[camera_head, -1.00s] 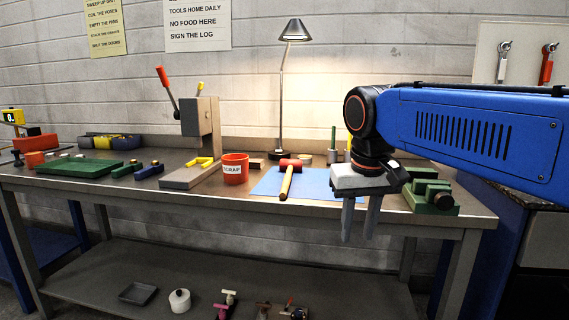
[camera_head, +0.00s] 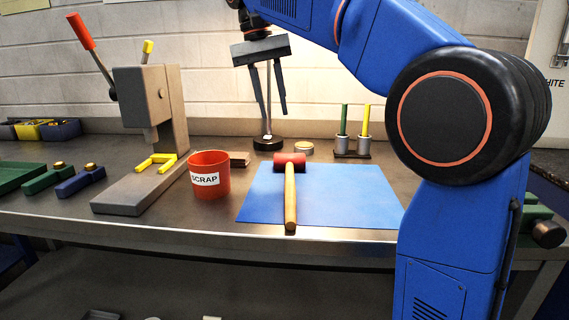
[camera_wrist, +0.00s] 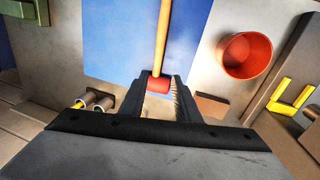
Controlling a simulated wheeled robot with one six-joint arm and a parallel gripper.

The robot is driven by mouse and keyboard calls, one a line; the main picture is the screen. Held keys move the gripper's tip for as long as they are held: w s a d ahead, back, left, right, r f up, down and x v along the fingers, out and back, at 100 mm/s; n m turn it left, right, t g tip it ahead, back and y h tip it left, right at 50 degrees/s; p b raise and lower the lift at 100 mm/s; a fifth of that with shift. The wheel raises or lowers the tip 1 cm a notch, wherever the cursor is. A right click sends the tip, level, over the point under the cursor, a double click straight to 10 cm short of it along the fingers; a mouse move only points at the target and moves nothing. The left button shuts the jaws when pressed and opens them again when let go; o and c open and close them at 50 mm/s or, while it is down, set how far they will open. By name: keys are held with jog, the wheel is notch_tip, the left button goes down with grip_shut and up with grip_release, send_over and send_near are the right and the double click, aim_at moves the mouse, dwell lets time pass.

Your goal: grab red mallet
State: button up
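The red mallet has a red head (camera_head: 290,160) and a wooden handle (camera_head: 290,200). It lies on a blue mat (camera_head: 340,205), with the handle pointing to the bench's front edge. My gripper (camera_head: 275,112) points down above the back of the bench, with its fingers apart and nothing between them. In the wrist view the mallet head (camera_wrist: 158,84) shows just beyond the tips of my gripper (camera_wrist: 155,80), and the handle runs up the picture. The fingers appear above the mallet, not touching it.
A red scrap bucket (camera_head: 209,177) stands left of the mat. A lever press (camera_head: 150,110) with yellow parts is farther left. Cups holding green and yellow sticks (camera_head: 352,145) stand behind the mat. A lamp base (camera_head: 267,144) is at the back.

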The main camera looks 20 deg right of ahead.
send_over(289, 170)
jog(key=a, duration=0.2)
jog(key=f, duration=1.1)
jog(key=shift+w+d+f, duration=0.1)
jog(key=shift+d, duration=0.1)
jog(key=shift+d+f, duration=0.25)
jog(key=shift+f, duration=0.7)
jog(key=shift+d+f, duration=0.25)
jog(key=shift+f, duration=0.65)
jog(key=shift+d+f, duration=0.25)
jog(key=shift+f, duration=0.7)
grip_shut()
